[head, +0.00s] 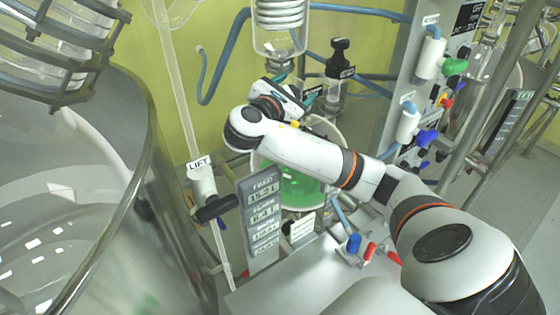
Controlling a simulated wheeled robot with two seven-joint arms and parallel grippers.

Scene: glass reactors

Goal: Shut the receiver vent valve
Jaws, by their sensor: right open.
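My right arm reaches in from the lower right, and its open gripper (288,94) is at the upper middle, just above the receiver. The round glass receiver (302,190) holds green liquid, and my forearm hides part of it. A black-topped valve (339,62) with a small dark label stands right of the gripper, apart from it. Teal fittings and a small tag sit close around the gripper; whether the fingers touch them I cannot tell. No label readable here says which valve is the receiver vent. My left gripper is not in view.
A large glass vessel (140,180) fills the left side. A valve labelled LIFT (203,186) with a black handle and a grey display panel (262,215) stand left of the receiver. Valves with green, red and blue handles (427,138) line the right frame. A glass cylinder (279,30) hangs above.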

